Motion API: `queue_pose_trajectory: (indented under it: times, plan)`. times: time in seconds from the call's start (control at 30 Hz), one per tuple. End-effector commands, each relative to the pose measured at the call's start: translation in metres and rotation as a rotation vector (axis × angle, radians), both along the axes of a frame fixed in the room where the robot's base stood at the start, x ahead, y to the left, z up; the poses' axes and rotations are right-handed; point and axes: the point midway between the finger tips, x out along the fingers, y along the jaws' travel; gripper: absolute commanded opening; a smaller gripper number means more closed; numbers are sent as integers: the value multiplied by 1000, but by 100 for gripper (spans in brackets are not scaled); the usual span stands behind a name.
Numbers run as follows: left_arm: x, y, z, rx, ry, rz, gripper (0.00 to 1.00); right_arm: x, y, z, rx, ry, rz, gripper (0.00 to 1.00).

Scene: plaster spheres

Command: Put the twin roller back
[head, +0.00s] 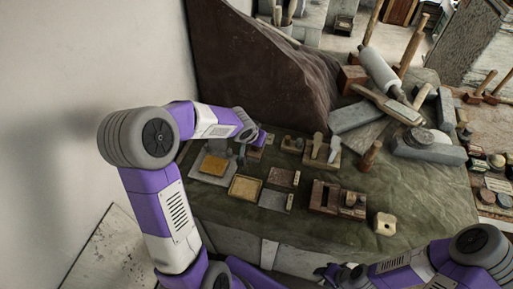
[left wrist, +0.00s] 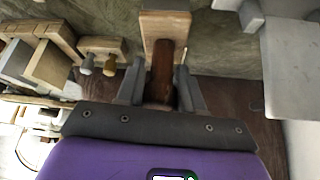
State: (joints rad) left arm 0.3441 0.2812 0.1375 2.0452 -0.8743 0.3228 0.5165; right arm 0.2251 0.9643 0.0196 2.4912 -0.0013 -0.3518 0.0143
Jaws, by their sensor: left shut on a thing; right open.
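My left gripper (left wrist: 159,72) is shut on a dark brown wooden handle, which I take to be the twin roller's handle (left wrist: 161,60). A pale wooden block (left wrist: 166,22) lies just past the handle; I cannot tell whether it is joined to it. In the head view my left gripper (head: 243,149) is low over the green cloth at the left, beside a small brown block (head: 255,153), and its fingers are mostly hidden. The rollers themselves are not clearly seen. My right gripper (head: 333,271) is open and empty at the bottom edge, in front of the table.
The green cloth (head: 430,205) holds small trays and slabs, a yellow tray (head: 245,188), a rack with two knobbed tools (head: 322,152), a wooden holder (head: 337,198) and a cream block (head: 385,223). Brown draped cloth (head: 255,60) rises behind. A large white roller (head: 380,71) lies at back right.

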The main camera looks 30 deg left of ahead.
Motion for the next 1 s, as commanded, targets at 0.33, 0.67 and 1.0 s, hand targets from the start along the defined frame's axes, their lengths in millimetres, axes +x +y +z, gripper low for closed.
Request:
queue_pose_trajectory:
  times: [0.33,0.67,1.0]
  plan:
    - [0,-1,-32,0,0,-1,8,0,0,-14,0,-1,0,43]
    - [0,0,-35,0,1,-1,41,0,0,-18,0,-1,0,43]
    - [0,0,-34,0,1,-1,62,0,0,-17,0,-1,0,43]
